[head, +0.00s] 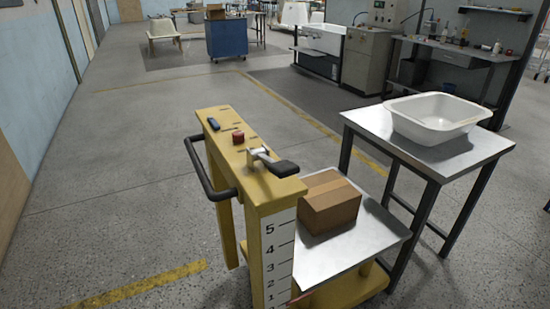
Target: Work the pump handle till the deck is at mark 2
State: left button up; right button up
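A yellow lift cart (238,150) stands in the middle foreground. Its pump handle (284,168), a short grey lever with a black grip, sits on top at the near end and points right. A white scale (279,255) with marks 1 to 5 runs down the near post. The silver deck (352,262) is to the right of the post, low down. A red pointer (303,295) shows beside the lower end of the scale, near mark 1; its exact reading is hard to tell. A cardboard box (330,204) rests on the deck. Neither of my grippers is in view.
A metal table (440,160) holding a white tub shell (437,117) stands just right of the deck. A black push bar (207,170) is on the cart's left, with a red button (238,137) on top. The floor to the left is clear.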

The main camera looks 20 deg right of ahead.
aim_at(284, 168)
jog(key=u, duration=0.8)
jog(key=i, duration=0.45)
jog(key=z, duration=1.65)
